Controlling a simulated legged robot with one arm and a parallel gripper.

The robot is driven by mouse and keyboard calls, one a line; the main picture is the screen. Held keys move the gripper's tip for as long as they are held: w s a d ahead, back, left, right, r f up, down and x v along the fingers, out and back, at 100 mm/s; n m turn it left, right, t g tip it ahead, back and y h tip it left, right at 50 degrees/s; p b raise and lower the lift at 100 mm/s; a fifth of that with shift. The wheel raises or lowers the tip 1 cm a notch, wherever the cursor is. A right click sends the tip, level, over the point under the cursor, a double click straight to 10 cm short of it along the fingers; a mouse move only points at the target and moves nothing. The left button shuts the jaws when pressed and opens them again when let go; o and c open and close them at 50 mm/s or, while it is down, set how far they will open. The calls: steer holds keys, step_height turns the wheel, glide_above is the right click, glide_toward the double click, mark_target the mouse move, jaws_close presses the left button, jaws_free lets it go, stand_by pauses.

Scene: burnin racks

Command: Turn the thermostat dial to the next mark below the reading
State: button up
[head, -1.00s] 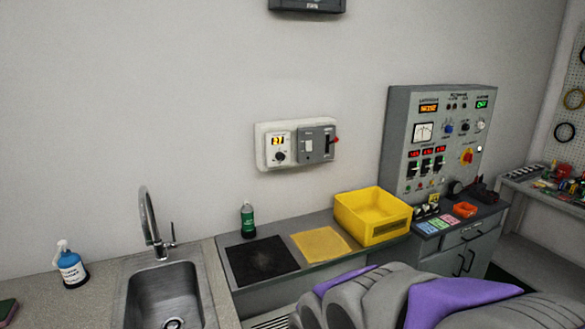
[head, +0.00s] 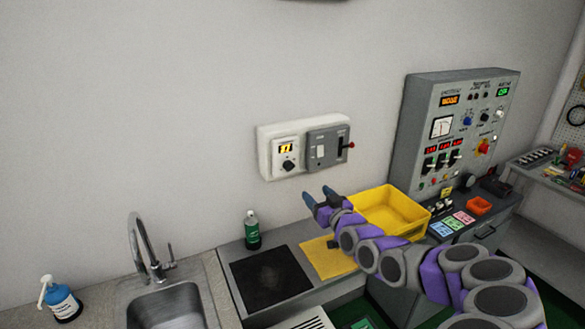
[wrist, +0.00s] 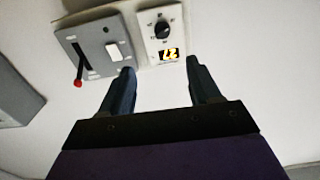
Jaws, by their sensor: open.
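The thermostat (head: 287,150) is a white plate on the left half of a wall box, with a lit yellow display (head: 286,148) and a round black dial (head: 288,165) below it. In the wrist view the thermostat shows upside down, with the dial (wrist: 162,29) above the display (wrist: 169,54). The display digits and the dial marks are too small to read surely. My gripper (head: 321,199) is open and empty, below and to the right of the dial in the head view. Its two fingers (wrist: 155,85) point toward the wall box, apart from the dial.
A grey switch panel (head: 329,146) with a red-tipped lever (head: 351,145) adjoins the thermostat. Below are a green bottle (head: 252,230), a black mat (head: 270,278), a yellow cloth (head: 326,260) and a yellow bin (head: 412,223). A grey control cabinet (head: 415,110) stands right.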

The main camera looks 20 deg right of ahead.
mark_target(291, 169)
steer(key=shift+w+a, duration=0.15)
steer(key=shift+w, duration=2.7)
steer(key=shift+w+a, duration=0.15)
steer(key=shift+w, duration=2.75)
steer(key=shift+w+a, duration=0.15)
steer(key=shift+w, duration=2.7)
steer(key=c, duration=1)
